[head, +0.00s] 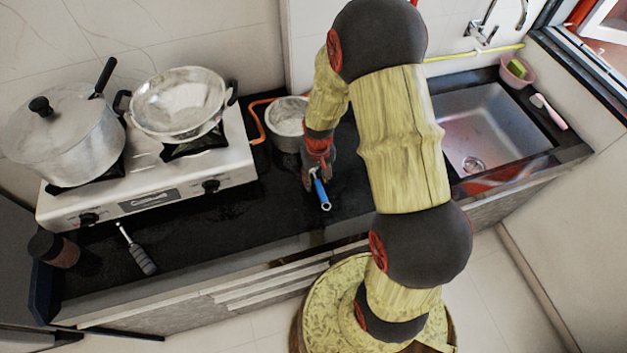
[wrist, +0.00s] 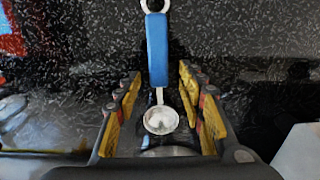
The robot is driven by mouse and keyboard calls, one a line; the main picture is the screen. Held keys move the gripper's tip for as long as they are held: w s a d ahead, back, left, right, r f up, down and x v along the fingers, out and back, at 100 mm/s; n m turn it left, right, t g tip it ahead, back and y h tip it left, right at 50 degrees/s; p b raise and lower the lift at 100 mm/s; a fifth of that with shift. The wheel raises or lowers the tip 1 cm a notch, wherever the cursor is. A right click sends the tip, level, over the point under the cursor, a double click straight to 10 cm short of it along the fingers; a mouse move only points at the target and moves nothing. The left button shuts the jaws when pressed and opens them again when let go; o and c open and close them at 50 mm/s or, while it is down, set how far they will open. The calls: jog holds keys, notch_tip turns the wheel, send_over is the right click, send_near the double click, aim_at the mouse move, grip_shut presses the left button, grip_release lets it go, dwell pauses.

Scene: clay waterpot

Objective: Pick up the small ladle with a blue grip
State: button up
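The small ladle has a blue grip with a ring at its end and a small round metal bowl. In the head view its blue grip (head: 321,193) shows over the dark counter, just beyond my gripper (head: 317,168). In the wrist view the ladle (wrist: 157,50) runs lengthwise, with its bowl between the two fingers of my gripper (wrist: 159,85). The fingers are apart, with a visible gap on each side of the ladle. In the head view the ladle's bowl is hidden by my gripper.
A metal pot (head: 287,118) stands close behind my gripper. The white stove (head: 150,195) with pots is at left, the sink (head: 490,120) at right. A grey-handled utensil (head: 141,260) and a dark jar (head: 55,250) are at front left. The counter between is clear.

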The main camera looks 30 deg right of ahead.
jog(key=shift+s, duration=0.1)
jog(key=shift+c, duration=1.2)
jog(key=c, duration=0.7)
jog(key=shift+r, duration=0.1)
grip_shut()
